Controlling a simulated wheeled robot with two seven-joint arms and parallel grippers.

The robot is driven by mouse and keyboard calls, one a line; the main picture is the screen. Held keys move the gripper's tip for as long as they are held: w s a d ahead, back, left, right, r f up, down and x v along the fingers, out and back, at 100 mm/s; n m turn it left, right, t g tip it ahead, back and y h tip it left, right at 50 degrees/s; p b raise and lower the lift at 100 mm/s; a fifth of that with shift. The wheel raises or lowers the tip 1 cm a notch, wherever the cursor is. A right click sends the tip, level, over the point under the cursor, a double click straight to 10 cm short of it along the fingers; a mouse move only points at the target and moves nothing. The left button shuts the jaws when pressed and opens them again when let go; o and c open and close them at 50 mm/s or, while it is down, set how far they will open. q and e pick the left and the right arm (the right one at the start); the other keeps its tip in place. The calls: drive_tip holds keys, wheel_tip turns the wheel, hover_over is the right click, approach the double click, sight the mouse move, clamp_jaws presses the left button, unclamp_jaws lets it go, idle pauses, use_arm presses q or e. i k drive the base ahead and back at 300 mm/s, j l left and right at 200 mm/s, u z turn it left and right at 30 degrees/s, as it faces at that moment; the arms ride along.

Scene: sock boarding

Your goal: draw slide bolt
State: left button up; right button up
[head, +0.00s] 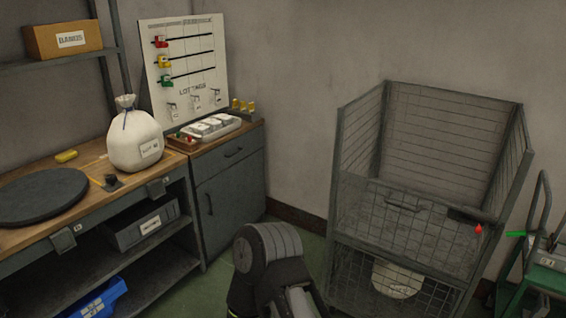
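A wire mesh cage (430,160) stands at the right against the wall. A dark bar (470,216), which looks like the slide bolt, sits at the front right of the cage, near the top of its lower front panel. A small red tag (478,230) hangs by the bar's right end. I cannot tell how far the bolt is drawn. A handle (403,203) is on the front panel. One of my dark arm links shows at the bottom centre, in front of and left of the cage. Neither gripper's fingers show.
A pale sack (397,279) lies low inside the cage. A green cart (548,278) stands close at its right. A workbench (88,165) with a white sack (135,140) and a cabinet (232,195) line the left. Green floor (292,237) lies between cabinet and cage.

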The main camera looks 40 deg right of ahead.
sight(478, 230)
drive_tip(key=z, duration=2.7)
